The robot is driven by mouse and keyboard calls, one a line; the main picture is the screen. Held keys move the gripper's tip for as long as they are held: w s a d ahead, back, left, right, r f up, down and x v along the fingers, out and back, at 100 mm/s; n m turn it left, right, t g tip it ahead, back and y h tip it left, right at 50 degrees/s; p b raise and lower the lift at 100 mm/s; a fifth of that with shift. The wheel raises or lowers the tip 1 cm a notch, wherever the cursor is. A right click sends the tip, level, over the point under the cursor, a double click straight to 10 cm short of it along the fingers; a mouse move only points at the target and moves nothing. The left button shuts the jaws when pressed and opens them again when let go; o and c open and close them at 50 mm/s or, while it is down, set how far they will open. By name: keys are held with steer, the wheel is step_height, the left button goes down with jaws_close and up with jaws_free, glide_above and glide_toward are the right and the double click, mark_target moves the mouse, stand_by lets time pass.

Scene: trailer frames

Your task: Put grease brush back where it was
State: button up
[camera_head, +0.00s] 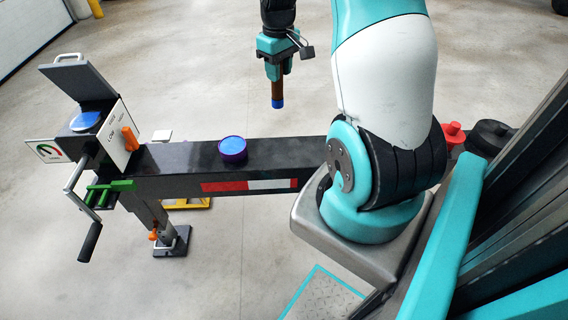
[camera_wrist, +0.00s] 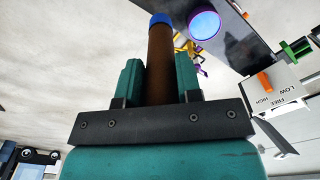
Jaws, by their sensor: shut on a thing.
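My gripper (camera_head: 277,68) is shut on the grease brush (camera_head: 277,90), which has a brown handle and a blue end pointing down in the head view. The brush hangs in the air behind the black beam, clear of it. In the wrist view the brush (camera_wrist: 160,62) stands between the teal fingers (camera_wrist: 160,82), its blue end away from the gripper. A purple round tin (camera_head: 232,149) with a blue top stands on the beam; it also shows in the wrist view (camera_wrist: 204,24), just past the brush's blue end.
The black trailer beam (camera_head: 185,158) runs across the head view. At its left end are a box with an open grey lid (camera_head: 80,78), a crank handle (camera_head: 90,242), green handles (camera_head: 108,190) and an orange lever (camera_head: 130,139). Red fittings (camera_head: 453,132) stand at right. Open floor lies behind the beam.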

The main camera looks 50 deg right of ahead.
step_height(320, 180, down, 19)
steer(key=s, duration=0.1)
steer(key=shift+d+r+b, duration=0.15)
steer(key=shift+d+b, duration=0.15)
steer(key=shift+d, duration=0.15)
steer(key=o, duration=0.9)
steer(key=shift+o, duration=0.2)
